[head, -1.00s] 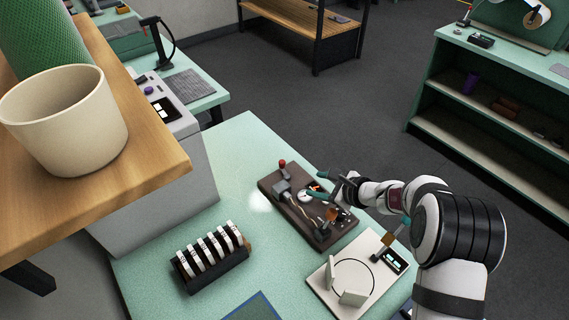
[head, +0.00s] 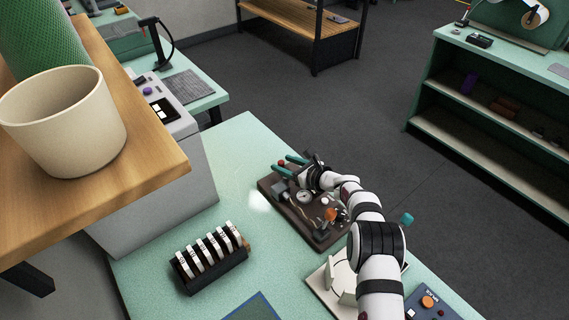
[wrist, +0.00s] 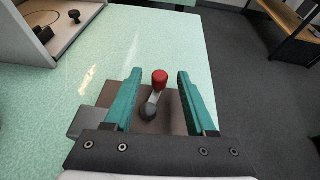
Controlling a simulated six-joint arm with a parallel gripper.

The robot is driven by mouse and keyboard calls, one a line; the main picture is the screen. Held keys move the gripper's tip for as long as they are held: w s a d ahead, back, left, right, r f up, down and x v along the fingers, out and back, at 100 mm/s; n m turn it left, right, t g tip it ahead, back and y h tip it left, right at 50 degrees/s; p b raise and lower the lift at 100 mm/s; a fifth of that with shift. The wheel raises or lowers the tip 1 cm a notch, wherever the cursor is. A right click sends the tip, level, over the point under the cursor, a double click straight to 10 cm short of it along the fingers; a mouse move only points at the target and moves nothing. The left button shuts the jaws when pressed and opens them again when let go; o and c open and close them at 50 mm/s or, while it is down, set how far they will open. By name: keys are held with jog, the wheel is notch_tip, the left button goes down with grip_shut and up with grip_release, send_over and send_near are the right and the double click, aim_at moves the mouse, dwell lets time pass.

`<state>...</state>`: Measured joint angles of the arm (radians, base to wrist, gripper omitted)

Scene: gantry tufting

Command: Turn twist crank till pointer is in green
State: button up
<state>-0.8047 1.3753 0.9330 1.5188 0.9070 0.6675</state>
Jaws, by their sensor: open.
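The twist crank (wrist: 151,101) shows in the wrist view as a pale arm on a dark hub with a red knob (wrist: 160,79). My gripper (wrist: 156,76) is open, with one teal finger on each side of the red knob and a gap to both. In the head view my gripper (head: 283,164) is at the far end of the dark brown base board (head: 285,214). A round white dial (head: 305,196) sits on the board. Its pointer and any green zone are too small to read. The crank is mostly hidden by my gripper in the head view.
A cream plate fixture (head: 321,283) and a blue control box (head: 430,303) are at the near right. A cream cup (head: 65,125) stands on a wooden shelf at left.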

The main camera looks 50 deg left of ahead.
jog(key=shift+a+f, duration=0.1)
jog(key=shift+a, duration=0.15)
grip_shut()
jog(key=shift+m+t, duration=0.3)
jog(key=shift+t, duration=0.1)
jog(key=shift+w+m+t, duration=0.1)
jog(key=shift+m+t, duration=0.4)
jog(key=shift+t, duration=0.1)
grip_release()
jog(key=shift+d, duration=0.1)
